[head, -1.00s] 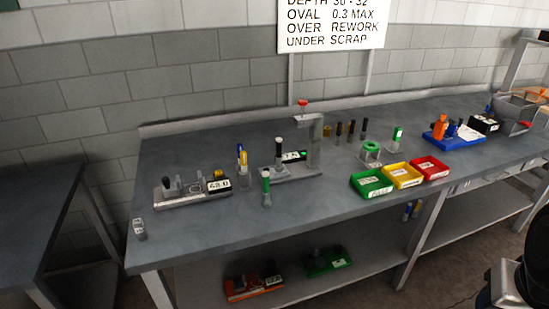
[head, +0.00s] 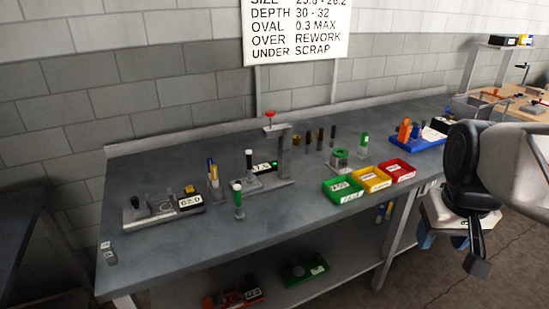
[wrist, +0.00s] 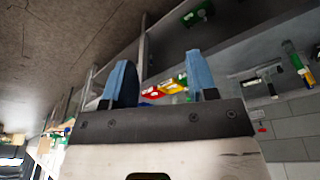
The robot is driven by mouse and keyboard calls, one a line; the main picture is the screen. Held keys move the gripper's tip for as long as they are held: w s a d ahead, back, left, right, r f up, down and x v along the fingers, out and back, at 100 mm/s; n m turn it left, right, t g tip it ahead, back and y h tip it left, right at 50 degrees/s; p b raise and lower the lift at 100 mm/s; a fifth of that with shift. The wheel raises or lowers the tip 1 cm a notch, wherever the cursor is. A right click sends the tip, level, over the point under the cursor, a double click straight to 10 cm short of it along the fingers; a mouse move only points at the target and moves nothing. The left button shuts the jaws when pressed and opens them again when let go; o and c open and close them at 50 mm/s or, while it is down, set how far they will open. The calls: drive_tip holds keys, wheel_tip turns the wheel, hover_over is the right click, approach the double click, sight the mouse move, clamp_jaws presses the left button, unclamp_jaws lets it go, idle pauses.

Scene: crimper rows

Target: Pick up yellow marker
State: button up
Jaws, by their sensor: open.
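The yellow marker (head: 215,172) stands upright beside a blue marker (head: 210,164) in a small clear holder (head: 214,192) on the left half of the grey bench. In the head view my arm is at the far right, off the bench's front edge and well away from the marker.
Green (head: 343,189), yellow (head: 371,179) and red (head: 397,170) trays line the front edge. Bare bench lies in front of the holder.

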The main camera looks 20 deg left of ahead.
drive_tip(key=w+a+r+n, duration=0.2)
drive_tip(key=w+a+n, duration=0.2)
drive_tip(key=w+a, duration=0.85)
drive_tip(key=n+g, duration=0.2)
drive_tip(key=n, duration=0.9)
approach(213, 166)
drive_tip(key=f, duration=0.5)
drive_tip(key=shift+d+f, duration=0.15)
drive_tip(key=shift+d, duration=0.25)
drive_tip(key=shift+a+f, duration=0.15)
drive_tip(key=shift+a, duration=0.3)
drive_tip(key=shift+f, duration=0.1)
drive_tip(key=shift+f, duration=1.25)
